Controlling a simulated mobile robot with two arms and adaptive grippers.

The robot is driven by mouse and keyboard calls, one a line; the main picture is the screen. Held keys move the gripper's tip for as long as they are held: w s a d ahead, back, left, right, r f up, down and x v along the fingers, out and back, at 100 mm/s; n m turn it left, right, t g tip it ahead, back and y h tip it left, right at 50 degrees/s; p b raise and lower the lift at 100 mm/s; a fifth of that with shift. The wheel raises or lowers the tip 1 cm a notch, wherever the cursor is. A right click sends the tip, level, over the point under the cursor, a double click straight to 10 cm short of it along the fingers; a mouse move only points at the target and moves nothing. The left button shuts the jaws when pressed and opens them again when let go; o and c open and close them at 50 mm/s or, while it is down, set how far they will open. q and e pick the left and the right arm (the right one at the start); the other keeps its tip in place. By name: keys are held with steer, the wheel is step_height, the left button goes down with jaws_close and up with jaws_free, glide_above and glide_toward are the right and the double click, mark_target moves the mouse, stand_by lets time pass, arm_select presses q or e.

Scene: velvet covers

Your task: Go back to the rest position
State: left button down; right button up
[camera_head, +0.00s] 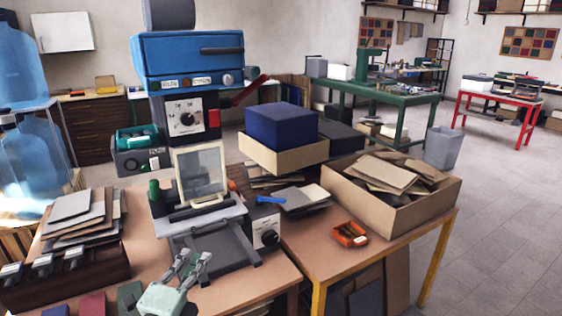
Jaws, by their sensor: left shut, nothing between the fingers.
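My left gripper (193,260) is pale green-grey and shows at the bottom of the head view, in front of the grey press base (222,240) on the wooden workbench (258,282). It is shut and holds nothing. In the picture its fingertips overlap the press base; whether they touch it I cannot tell. My right gripper is out of view.
A blue machine (190,56) stands behind the press. A cardboard box of sheets (392,218) and an orange tray (349,234) sit on the right bench. Stacked covers (82,212) and a dark rack (65,283) lie left. Open floor (500,215) shows at right.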

arm_select(q)
steer(key=s+a+f+n+g+y, duration=0.2)
steer(key=s+f+n+g+y, duration=0.3)
steer(key=s+f+n+g, duration=0.7)
steer(key=s+d+f+n+g+h, duration=0.1)
steer(key=s+d+f+n, duration=0.15)
steer(key=s, duration=0.45)
steer(key=s+d+f+n+g+h, duration=0.1)
steer(key=s+d+f, duration=0.15)
steer(key=s, duration=0.45)
steer(key=s+d+f+n+g+h, duration=0.1)
steer(key=s+d+f+n+g, duration=0.15)
steer(key=s, duration=0.45)
steer(key=s+f+x, duration=0.1)
steer(key=s+x, duration=0.2)
steer(key=x, duration=0.9)
steer(key=s+a+x, duration=0.1)
steer(key=s+x, duration=0.2)
steer(key=x, duration=0.9)
steer(key=s+a+f+g, duration=0.1)
steer(key=s+f, duration=0.8)
steer(key=s+a+f, duration=0.2)
steer(key=s+f, duration=0.7)
steer(key=shift+s+a+f+m+g, duration=0.2)
steer(key=shift+a+m+g, duration=0.1)
steer(key=shift+m+g, duration=0.1)
